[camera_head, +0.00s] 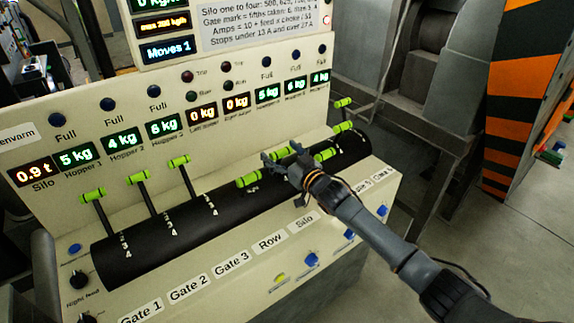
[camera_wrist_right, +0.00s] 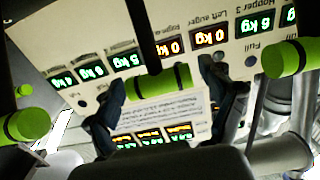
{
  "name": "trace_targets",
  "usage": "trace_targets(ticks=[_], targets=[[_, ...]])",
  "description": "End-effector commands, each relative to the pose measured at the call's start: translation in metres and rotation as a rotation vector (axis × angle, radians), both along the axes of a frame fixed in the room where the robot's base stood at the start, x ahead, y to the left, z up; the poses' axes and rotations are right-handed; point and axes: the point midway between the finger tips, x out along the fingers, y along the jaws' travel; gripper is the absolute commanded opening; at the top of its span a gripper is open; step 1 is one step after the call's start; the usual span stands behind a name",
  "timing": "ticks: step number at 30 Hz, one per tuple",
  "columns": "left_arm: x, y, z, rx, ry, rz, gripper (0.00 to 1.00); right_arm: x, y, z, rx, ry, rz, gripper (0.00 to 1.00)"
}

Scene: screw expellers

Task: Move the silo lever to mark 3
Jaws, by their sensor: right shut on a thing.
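The silo lever has a green handle (camera_head: 281,153), fifth in the row on the black drum (camera_head: 225,205), above the "Silo" label (camera_head: 304,222). My right gripper (camera_head: 283,162) is at this handle with its fingers around it. In the right wrist view, the green handle (camera_wrist_right: 160,82) with its dark shaft lies between the two fingertips (camera_wrist_right: 162,90), so the gripper is shut on it. The mark at which the silo lever stands is hidden by the gripper. My left gripper is not in view.
The row lever's green handle (camera_head: 248,179) is close on the left and another green handle (camera_head: 325,154) close on the right. Gate levers 1 to 3 stand further left, including the gate 3 handle (camera_head: 180,161). The display panel (camera_head: 150,130) rises behind the drum.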

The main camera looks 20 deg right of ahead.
Motion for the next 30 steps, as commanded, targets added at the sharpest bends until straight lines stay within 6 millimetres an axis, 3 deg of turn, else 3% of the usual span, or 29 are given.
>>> trace_targets(ticks=[7, 8, 10, 23, 30], targets=[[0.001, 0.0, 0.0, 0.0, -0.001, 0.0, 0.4, 0.0, 0.001, 0.0, 0.0, 0.001, 0.001, 0.25], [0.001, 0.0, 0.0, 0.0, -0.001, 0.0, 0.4, 0.0, 0.0, 0.0, 0.0, 0.001, 0.001, 0.84], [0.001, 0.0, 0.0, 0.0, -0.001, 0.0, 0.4, 0.0, 0.0, 0.0, 0.0, 0.001, 0.001, 0.98], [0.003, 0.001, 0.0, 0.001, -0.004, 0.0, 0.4, -0.002, -0.001, -0.002, -0.001, 0.003, 0.0, 1.0], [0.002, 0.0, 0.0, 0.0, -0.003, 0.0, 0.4, -0.032, -0.011, -0.003, -0.003, 0.004, 0.001, 1.0]])
